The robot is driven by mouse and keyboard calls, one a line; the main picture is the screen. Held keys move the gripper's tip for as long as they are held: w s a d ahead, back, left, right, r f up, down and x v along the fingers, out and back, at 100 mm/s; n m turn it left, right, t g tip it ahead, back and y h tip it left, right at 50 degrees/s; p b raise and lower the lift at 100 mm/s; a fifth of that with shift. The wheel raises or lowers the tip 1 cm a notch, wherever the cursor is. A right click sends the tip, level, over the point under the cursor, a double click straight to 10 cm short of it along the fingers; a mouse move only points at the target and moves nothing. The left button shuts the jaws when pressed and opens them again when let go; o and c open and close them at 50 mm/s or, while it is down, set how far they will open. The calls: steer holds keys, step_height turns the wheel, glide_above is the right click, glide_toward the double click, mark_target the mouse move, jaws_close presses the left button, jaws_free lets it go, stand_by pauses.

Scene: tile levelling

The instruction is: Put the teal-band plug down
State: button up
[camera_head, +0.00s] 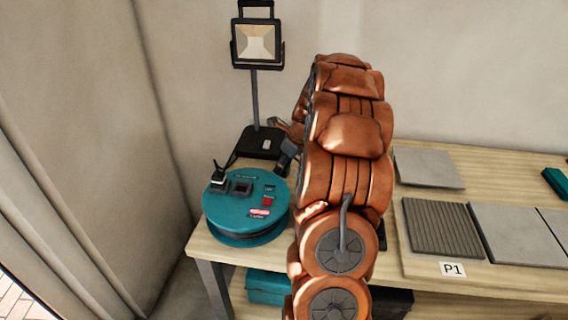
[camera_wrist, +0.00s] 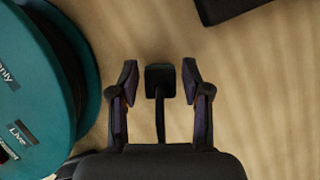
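A black plug (camera_wrist: 160,78) with a dark cable running toward my wrist shows in the wrist view, over the wooden tabletop. My gripper (camera_wrist: 160,76) is open, with one finger on each side of the plug and a narrow gap at both sides. I cannot tell for sure whether the plug rests on the wood. In the head view my arm hides the plug and most of the gripper.
A teal cable reel (camera_head: 243,225) stands close left of the gripper; it also shows in the wrist view (camera_wrist: 28,90). A black plug (camera_head: 218,181) sits on its top. A work lamp (camera_head: 257,42) stands behind. Grey tiles (camera_head: 515,235) lie to the right.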

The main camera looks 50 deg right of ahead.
steer(key=shift+o, duration=0.2)
steer(key=a+v, duration=0.1)
steer(key=v, duration=1.1)
steer(key=shift+d+r+b, duration=0.15)
steer(key=shift+d+b, duration=0.25)
steer(key=shift+d, duration=0.05)
